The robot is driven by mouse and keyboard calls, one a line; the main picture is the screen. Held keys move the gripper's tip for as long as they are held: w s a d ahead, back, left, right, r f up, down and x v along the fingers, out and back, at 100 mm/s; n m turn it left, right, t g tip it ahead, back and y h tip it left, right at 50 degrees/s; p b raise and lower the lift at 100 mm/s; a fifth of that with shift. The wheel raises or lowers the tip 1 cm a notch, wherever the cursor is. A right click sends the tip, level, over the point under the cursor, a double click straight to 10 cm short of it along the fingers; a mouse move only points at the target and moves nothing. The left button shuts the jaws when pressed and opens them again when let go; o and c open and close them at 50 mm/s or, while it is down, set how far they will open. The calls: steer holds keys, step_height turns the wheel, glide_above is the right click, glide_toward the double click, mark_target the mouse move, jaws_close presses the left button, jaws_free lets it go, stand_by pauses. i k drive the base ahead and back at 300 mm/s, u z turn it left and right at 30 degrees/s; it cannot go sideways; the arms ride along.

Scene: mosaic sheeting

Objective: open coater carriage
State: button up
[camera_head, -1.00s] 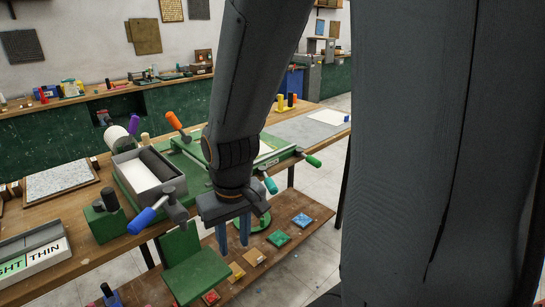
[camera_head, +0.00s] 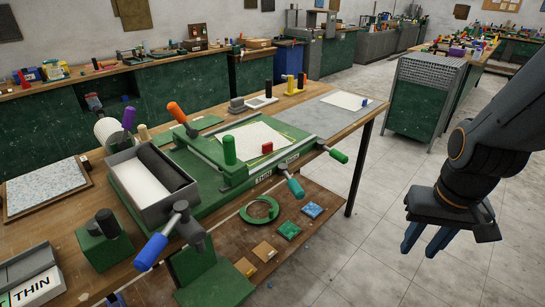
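The green coater (camera_head: 205,205) lies on the wooden bench, left of centre. A green crossbar with an upright green knob (camera_head: 229,150) spans its bed; I take this to be the carriage, but cannot be sure. A grey box (camera_head: 150,183) with a dark roller stands over its left end. An orange-handled lever (camera_head: 177,112) rises behind, and a teal handle (camera_head: 296,187) and a green handle (camera_head: 338,155) stick out at the front right. My gripper (camera_head: 420,250) is open and empty, pointing down, in clear space right of the bench, well apart from the coater.
A blue-handled crank (camera_head: 151,252) juts over the bench's front edge. The lower shelf (camera_head: 230,228) holds a green ring (camera_head: 259,210) and several coloured tiles. A green cabinet (camera_head: 424,100) stands behind my arm; the floor (camera_head: 350,260) around my gripper is clear.

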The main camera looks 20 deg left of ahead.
mark_target(236, 170)
steer(key=z, duration=0.05)
steer(key=k, duration=0.85)
steer(key=u, duration=1.05)
steer(key=i, duration=1)
steer(key=z, duration=1.1)
steer(key=k, duration=0.55)
steer(key=u, duration=0.7)
